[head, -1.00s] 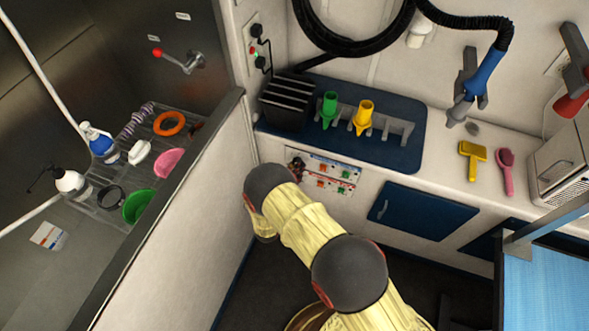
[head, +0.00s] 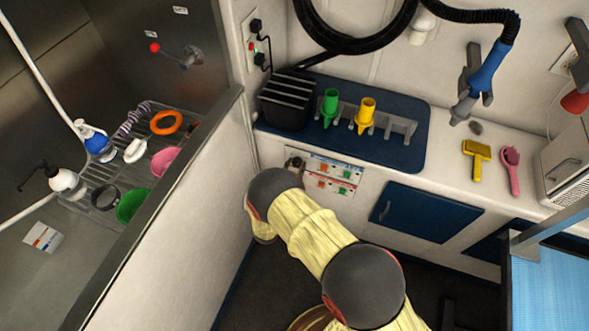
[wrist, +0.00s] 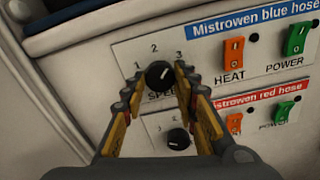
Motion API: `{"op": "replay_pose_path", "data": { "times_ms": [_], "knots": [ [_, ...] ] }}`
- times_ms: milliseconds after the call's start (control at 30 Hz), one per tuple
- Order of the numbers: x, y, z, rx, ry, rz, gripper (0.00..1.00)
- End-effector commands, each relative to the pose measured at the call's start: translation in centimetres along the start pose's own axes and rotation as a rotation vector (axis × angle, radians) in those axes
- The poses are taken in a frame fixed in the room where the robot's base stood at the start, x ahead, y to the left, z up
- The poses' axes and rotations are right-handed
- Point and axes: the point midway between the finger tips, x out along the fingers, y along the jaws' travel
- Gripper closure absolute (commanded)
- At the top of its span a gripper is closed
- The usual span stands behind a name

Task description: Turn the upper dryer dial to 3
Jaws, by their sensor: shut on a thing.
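The upper dryer dial (wrist: 158,74) is a round black knob on a white panel, with 1, 2 and 3 printed around it and "SPEED" partly hidden below. A short white mark on it seems to point up and right, toward the 3 side; its exact setting is hard to read. My gripper (wrist: 159,77) has its yellow-sided fingers on both sides of this knob and is shut on it. The lower dial (wrist: 178,139) sits below, between the fingers in the picture and not held. In the head view my arm hides part of the control panel (head: 335,171).
Right of the upper dial are an orange heat switch (wrist: 233,61) and a green power switch (wrist: 297,39) under the blue hose label. A similar pair sits below, by the red label. A blue counter mat (head: 395,155) lies above the panel.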

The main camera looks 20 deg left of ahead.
Motion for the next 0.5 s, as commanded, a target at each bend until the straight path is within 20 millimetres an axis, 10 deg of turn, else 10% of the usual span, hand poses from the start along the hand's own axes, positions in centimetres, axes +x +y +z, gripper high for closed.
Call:
{"op": "replay_pose_path", "data": {
  "times_ms": [500],
  "knots": [
    [-0.01, -0.07, -0.12, 0.283, 0.001, -0.001, 0.96]
  ]
}}
